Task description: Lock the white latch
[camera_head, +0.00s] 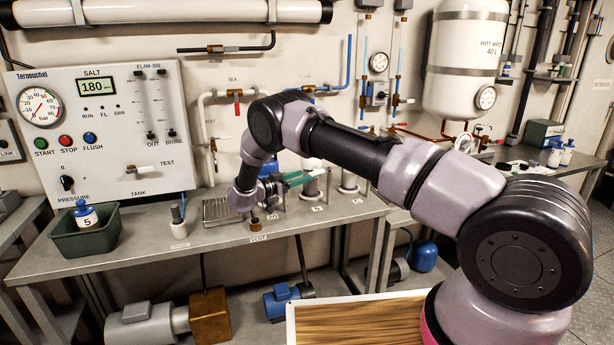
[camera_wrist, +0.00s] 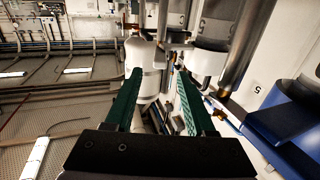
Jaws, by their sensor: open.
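My gripper (camera_head: 304,179) reaches over the right part of the grey bench (camera_head: 225,243), its green fingers pointing right toward a white-topped cylinder (camera_head: 314,163). In the wrist view my gripper (camera_wrist: 159,76) is open, with nothing held between its fingers. A white cylinder (camera_wrist: 145,60) stands beyond the left fingertip, and a white collar (camera_wrist: 208,62) on a metal post is to the right. I cannot tell for sure which part is the white latch. A small white handle (camera_head: 146,170) shows on the control panel, well left of my gripper.
A green bin (camera_head: 85,240) holding a white bottle (camera_head: 86,214) stands at the bench's left. A metal tray (camera_head: 217,209) lies left of my wrist. Pipes and a red-handled valve (camera_head: 237,108) are on the wall behind. In the wrist view a blue body (camera_wrist: 275,125) is close on the right.

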